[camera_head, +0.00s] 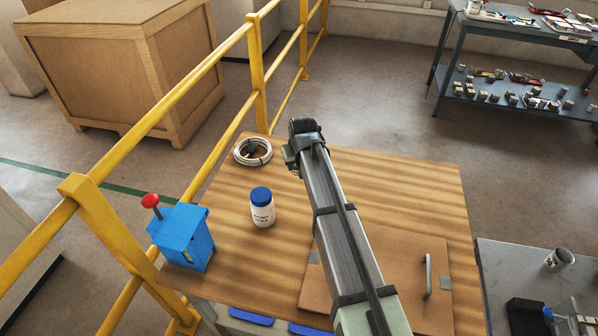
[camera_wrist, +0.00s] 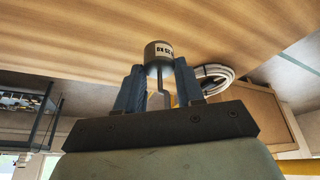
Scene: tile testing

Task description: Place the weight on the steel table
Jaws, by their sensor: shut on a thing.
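In the head view my gripper (camera_head: 293,155) is over the far part of the wooden table, mostly hidden by my wrist, and the weight cannot be made out there. A grey metal-topped table (camera_head: 498,268) stands at the lower right, apart from my gripper. A grey metal bench (camera_head: 450,45) stands at the far right; I cannot tell which is the steel table.
On the wooden table (camera_head: 400,190) are a white jar with a blue lid (camera_head: 262,208), a cable coil (camera_head: 252,151) and a blue box with a red knob (camera_head: 182,238). A yellow railing (camera_head: 140,130) runs along the left. A metal cup (camera_head: 559,259) stands on the lower-right table.

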